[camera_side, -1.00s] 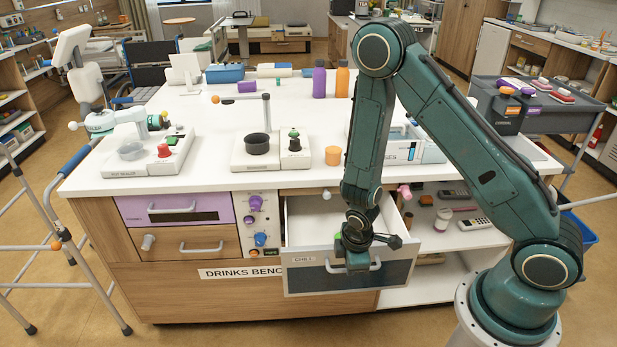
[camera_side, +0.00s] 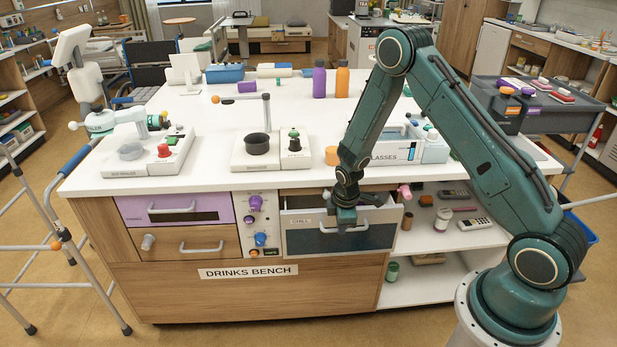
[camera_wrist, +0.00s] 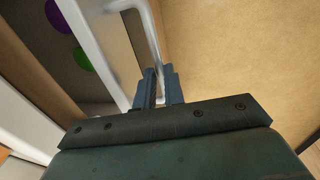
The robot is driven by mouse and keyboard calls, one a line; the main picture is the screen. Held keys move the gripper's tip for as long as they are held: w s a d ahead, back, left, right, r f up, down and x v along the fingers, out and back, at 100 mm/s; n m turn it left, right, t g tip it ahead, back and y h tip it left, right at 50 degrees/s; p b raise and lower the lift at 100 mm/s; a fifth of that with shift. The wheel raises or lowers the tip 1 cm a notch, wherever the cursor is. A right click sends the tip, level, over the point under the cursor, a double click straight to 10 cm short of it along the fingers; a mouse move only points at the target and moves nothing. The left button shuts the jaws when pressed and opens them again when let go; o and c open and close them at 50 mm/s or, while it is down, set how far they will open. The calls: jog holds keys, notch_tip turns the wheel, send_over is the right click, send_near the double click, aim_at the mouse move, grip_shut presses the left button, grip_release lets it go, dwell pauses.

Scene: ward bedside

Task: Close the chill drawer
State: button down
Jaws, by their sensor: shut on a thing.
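The chill drawer (camera_side: 300,240) has a grey front with a white bar handle and sits in the front of the drinks bench. My gripper (camera_side: 346,222) is at the handle, in front of the drawer. In the wrist view the fingers (camera_wrist: 158,88) are shut around the white bar handle (camera_wrist: 150,35). The arm hides part of the drawer front's middle.
Left of the drawer are knobs (camera_side: 256,203), a purple-fronted drawer (camera_side: 135,210) and a wooden drawer (camera_side: 170,243). Open shelves (camera_side: 460,240) with small items lie to the right. A pink knob (camera_side: 405,191) sits near the drawer's upper right. The floor in front is clear.

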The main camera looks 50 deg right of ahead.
jog(key=shift+w+d, duration=1.1)
jog(key=shift+d, duration=0.05)
jog(key=c, duration=1.5)
grip_release()
notch_tip(320, 180, up, 14)
jog(key=s+a, duration=0.1)
jog(key=shift+s+a+f, duration=0.2)
jog(key=shift+s+a, duration=0.2)
